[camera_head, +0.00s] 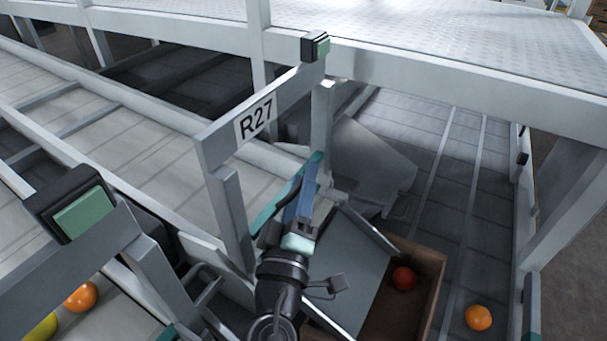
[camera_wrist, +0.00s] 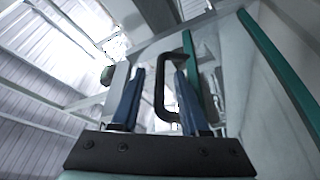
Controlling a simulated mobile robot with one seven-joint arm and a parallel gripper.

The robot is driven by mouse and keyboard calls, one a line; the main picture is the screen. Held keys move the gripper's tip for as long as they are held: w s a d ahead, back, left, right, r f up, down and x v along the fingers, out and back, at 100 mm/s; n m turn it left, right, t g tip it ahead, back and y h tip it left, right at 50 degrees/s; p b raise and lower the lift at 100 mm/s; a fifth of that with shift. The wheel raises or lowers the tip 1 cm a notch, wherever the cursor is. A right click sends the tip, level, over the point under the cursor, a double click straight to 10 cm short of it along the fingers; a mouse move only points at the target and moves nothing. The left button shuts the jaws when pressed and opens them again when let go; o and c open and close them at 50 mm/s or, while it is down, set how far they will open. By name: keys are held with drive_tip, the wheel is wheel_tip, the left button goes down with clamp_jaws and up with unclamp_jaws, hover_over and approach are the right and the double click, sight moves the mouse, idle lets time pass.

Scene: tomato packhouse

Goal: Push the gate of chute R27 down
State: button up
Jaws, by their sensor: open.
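The R27 sign (camera_head: 256,118) is on a grey crossbar above the chute. My gripper (camera_head: 308,170) reaches in under this bar, its blue fingers beside a teal-edged part of the chute. In the wrist view my gripper (camera_wrist: 160,73) is open, one blue finger on each side. A dark C-shaped handle (camera_wrist: 160,98) shows between and beyond the fingers; I cannot tell whether they touch it. A pale panel behind the handle looks like the gate (camera_wrist: 235,100), but its edges are unclear. In the head view my gripper and the frame hide the handle.
A brown crate (camera_head: 435,275) with a red tomato (camera_head: 404,278) stands below a sloping grey plate (camera_head: 345,270). An orange tomato (camera_head: 478,317) lies to its right. A post with a green-faced box (camera_head: 85,215) stands at left. A white deck (camera_head: 450,50) spans the top.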

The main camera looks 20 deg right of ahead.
drive_tip(key=shift+w+d, duration=0.25)
drive_tip(key=shift+w, duration=0.1)
drive_tip(key=shift+c, duration=0.2)
clamp_jaws()
idle(1.1)
